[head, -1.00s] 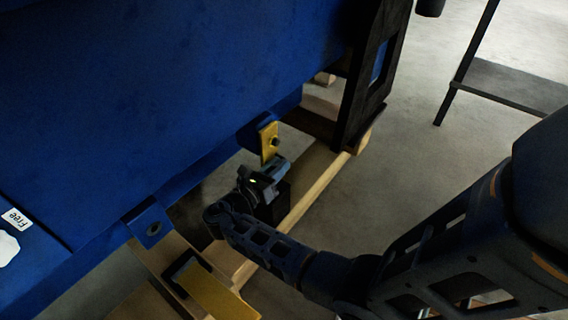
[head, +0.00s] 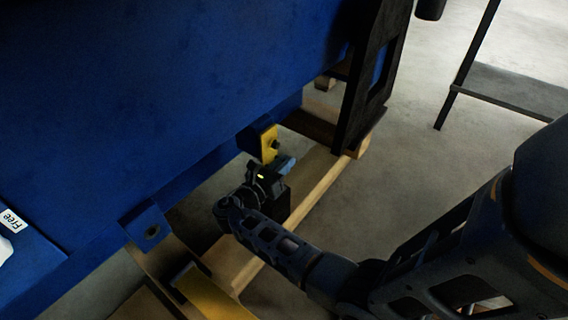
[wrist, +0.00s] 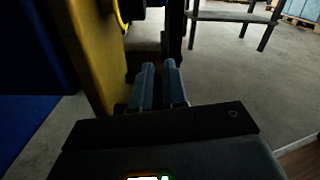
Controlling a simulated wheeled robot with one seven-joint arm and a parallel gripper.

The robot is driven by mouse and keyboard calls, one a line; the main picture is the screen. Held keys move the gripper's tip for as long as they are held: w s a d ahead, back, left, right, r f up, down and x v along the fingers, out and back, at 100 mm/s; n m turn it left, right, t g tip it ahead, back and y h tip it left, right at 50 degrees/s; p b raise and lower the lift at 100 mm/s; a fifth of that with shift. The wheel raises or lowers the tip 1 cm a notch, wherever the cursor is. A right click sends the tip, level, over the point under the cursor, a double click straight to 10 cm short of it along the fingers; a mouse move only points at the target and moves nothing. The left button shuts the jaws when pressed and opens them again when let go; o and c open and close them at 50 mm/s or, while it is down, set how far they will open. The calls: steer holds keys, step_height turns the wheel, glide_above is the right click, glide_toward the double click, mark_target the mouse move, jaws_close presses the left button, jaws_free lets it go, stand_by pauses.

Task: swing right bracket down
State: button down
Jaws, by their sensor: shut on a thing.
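The right bracket (head: 269,143) is a yellow plate with a dark bolt, standing roughly upright at a blue lug on the lower edge of the blue engine body (head: 180,80). My gripper (head: 285,165) is just below and right of it in the head view. In the wrist view the yellow plate (wrist: 90,50) fills the upper left, close beside my gripper's two fingers (wrist: 159,85). A second yellow bracket (head: 212,298) lies low at the front, partly cut off.
A wooden pallet beam (head: 315,190) runs below my gripper. A black upright frame (head: 365,85) stands behind to the right. A dark table or shelf (head: 510,90) is at the far right, with clear floor (head: 415,140) between.

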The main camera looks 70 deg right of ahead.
steer(key=shift+s+a, duration=0.1)
steer(key=shift+s, duration=0.05)
stand_by(0.3)
steer(key=s+a+f+m, duration=0.2)
steer(key=s+f+m, duration=0.4)
steer(key=s+f, duration=0.2)
steer(key=shift+f, duration=1.1)
steer(key=c, duration=1.4)
jaws_free()
steer(key=shift+c, duration=0.2)
steer(key=shift+w+a, duration=0.1)
